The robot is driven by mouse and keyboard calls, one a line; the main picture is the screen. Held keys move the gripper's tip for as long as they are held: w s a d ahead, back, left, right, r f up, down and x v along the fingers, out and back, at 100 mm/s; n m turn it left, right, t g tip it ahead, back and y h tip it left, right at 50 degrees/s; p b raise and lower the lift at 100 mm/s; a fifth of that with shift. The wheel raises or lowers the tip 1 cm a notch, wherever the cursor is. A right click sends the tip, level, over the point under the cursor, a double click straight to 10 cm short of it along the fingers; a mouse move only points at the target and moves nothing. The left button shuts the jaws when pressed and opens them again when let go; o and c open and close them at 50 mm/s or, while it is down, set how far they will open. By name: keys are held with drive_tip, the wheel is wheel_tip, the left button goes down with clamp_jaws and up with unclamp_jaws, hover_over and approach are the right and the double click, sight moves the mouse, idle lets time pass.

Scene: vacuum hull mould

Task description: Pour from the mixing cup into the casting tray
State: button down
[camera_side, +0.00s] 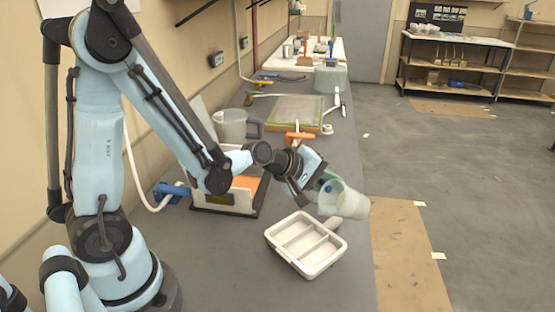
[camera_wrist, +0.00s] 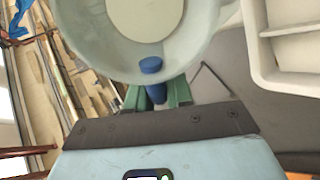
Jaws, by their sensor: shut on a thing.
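The mixing cup (camera_side: 350,202) is pale and translucent. It is tilted well over to the right in the side view, above the bench's right edge. My gripper (camera_side: 324,181) has green fingers and is shut on the cup at a small blue part. The wrist view shows the cup (camera_wrist: 80,38) large at the top, with a pale round area inside, and my fingers (camera_wrist: 158,95) at the blue part. The white casting tray (camera_side: 318,262) lies on the bench below and left of the cup, with divided compartments. It also shows at upper right in the wrist view (camera_wrist: 262,62). No flowing liquid shows.
A grey jug (camera_side: 230,124) and an orange-faced panel in a stand (camera_side: 222,199) are behind my arm. A green-framed screen (camera_side: 297,108) and several tools lie farther back. The grey bench (camera_side: 220,270) is clear left of the tray.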

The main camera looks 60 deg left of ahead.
drive_tip(key=shift+f, duration=0.1)
idle(0.3)
drive_tip(key=shift+s+t, duration=0.1)
drive_tip(key=shift+t, duration=0.4)
idle(0.5)
drive_tip(key=shift+r+g, duration=1.4)
drive_tip(key=shift+r, duration=0.4)
drive_tip(key=shift+w, duration=0.2)
drive_tip(key=g+y, duration=0.1)
drive_tip(key=g, duration=0.1)
drive_tip(key=shift+r+g, duration=0.1)
drive_tip(key=shift+g, duration=0.2)
drive_tip(key=shift+s+g+y, duration=0.15)
drive_tip(key=shift+g+y, duration=0.25)
drive_tip(key=shift+g, duration=0.8)
